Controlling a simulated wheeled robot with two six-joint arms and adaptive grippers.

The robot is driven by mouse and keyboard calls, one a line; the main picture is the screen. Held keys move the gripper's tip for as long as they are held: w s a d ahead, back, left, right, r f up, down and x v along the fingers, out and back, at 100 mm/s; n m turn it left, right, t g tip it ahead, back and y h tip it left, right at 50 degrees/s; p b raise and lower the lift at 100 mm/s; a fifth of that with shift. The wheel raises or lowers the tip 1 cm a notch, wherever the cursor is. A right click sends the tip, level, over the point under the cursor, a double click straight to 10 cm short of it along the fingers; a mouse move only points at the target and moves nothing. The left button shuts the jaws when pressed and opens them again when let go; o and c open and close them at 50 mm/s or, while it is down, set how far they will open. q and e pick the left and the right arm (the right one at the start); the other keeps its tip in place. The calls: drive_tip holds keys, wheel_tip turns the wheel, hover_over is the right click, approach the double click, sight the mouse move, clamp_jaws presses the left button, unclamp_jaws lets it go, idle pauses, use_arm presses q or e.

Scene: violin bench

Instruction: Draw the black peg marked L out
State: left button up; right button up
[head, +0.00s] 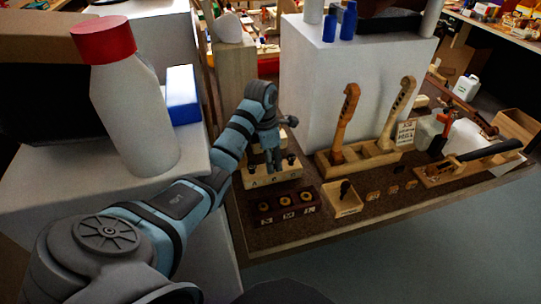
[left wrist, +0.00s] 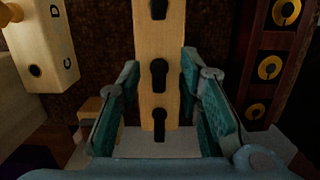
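A pale wooden block (head: 262,184) with letters on its front stands on the brown bench mat. My left gripper (head: 273,166) points down over it. In the left wrist view the gripper (left wrist: 159,72) is open, its teal fingers either side of a pale wooden strip (left wrist: 172,30). Several black keyhole-like shapes sit along the strip, one black shape (left wrist: 158,75) between the fingers, with gaps on both sides. They look like black pegs seen end-on. A dark knob (head: 291,158) shows right of the gripper. I cannot read an L on any peg. My right gripper is not in view.
A dark block with brass rings (head: 288,206) lies in front, also at right in the left wrist view (left wrist: 267,67). A block lettered C and D (left wrist: 58,50) is at left. A small tray (head: 342,203) and a scroll rack (head: 375,158) stand right. A white bottle (head: 135,110) stands left.

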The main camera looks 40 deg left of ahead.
use_arm(q)
drive_tip(key=c, duration=0.8)
